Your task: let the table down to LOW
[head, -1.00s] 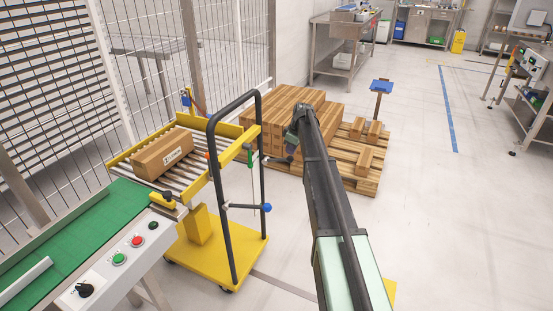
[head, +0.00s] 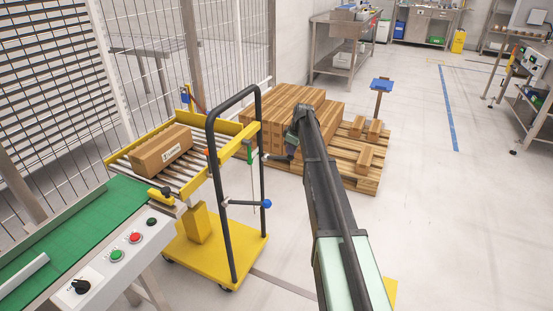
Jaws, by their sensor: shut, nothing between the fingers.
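The lift table (head: 110,163) is a yellow-framed roller top on a yellow column over a wheeled yellow base. Its roller top stands about level with the green conveyor. A cardboard box (head: 163,149) lies on the rollers. A dark push handle (head: 212,190) rises at its near right end. A bar with a blue knob (head: 266,204) at one end and a pale knob at the other crosses the handle low down. A green strip (head: 250,152) stands upright behind the handle. My gripper (head: 270,157) is shut and empty, just right of the handle; whether it touches anything is unclear.
A green conveyor (head: 75,215) with a button panel (head: 130,245) is at the lower left. A pallet (head: 358,184) with stacked cartons (head: 275,115) stands behind my arm. A wire fence lines the left. The floor at right is open.

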